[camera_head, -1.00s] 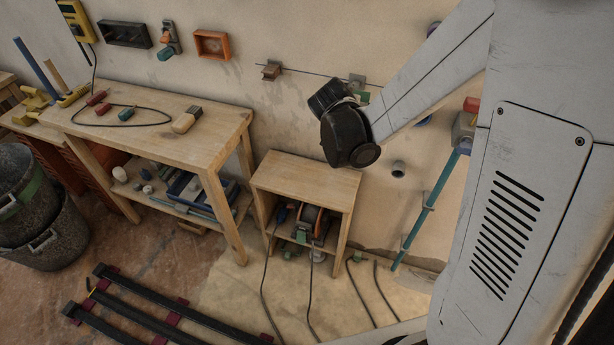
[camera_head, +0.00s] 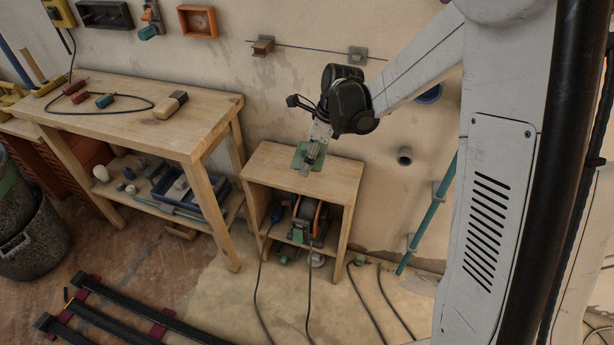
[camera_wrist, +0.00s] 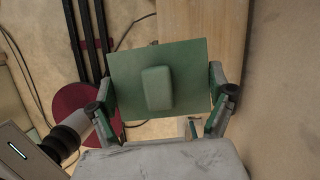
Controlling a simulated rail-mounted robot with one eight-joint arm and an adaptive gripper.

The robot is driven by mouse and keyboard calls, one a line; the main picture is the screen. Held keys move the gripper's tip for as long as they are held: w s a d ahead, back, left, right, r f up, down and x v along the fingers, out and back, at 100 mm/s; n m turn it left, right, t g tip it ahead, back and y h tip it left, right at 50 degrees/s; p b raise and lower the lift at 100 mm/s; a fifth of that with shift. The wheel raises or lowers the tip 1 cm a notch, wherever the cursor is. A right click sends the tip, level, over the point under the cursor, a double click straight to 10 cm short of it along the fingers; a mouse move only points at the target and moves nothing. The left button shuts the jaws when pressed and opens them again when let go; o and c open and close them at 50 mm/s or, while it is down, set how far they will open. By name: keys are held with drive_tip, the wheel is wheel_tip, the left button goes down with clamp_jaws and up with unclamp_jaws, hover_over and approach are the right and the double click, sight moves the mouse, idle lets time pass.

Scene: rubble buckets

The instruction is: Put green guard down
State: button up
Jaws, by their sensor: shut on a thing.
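The green guard (camera_head: 306,156) is a flat green plate. In the wrist view the guard (camera_wrist: 190,62) shows a raised green block on its middle. My gripper (camera_head: 309,160) is shut on the guard, with one finger at each side of the plate in the wrist view (camera_wrist: 160,100). In the head view they are over the top of the small wooden cabinet (camera_head: 332,180); I cannot tell whether the guard touches it. The cabinet top (camera_wrist: 219,22) shows beyond the plate in the wrist view.
An orange-and-grey machine (camera_head: 307,212) stands on the cabinet shelf, with cables running to the floor. A larger workbench (camera_head: 205,128) with tools stands at left. The wall is close behind. A teal pipe (camera_head: 428,220) stands at right. Black rails (camera_head: 140,318) lie on the floor.

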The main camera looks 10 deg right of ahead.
drive_tip(key=shift+s+a+f+m+t+y+b, duration=0.2)
drive_tip(key=shift+a+f, duration=0.1)
drive_tip(key=shift+a, duration=0.1)
drive_tip(key=shift+s+a+f+m+t+y+b, duration=0.15)
drive_tip(key=shift+a+f+m+t+y+b, duration=0.1)
drive_tip(key=shift+a, duration=0.1)
drive_tip(key=shift+w+d+f, duration=0.1)
drive_tip(key=shift+f, duration=0.05)
drive_tip(key=b, duration=0.3)
hover_over(330, 175)
drive_tip(key=f, duration=0.6)
drive_tip(key=shift+s+d+f, duration=0.2)
drive_tip(key=shift+d+f, duration=0.1)
drive_tip(key=shift+f, duration=0.05)
drive_tip(key=shift+f+b, duration=0.7)
drive_tip(key=shift+f, duration=1.25)
drive_tip(key=shift+f+b, duration=0.35)
drive_tip(key=shift+f, duration=0.05)
drive_tip(key=shift+f, duration=0.25)
drive_tip(key=o, duration=1.1)
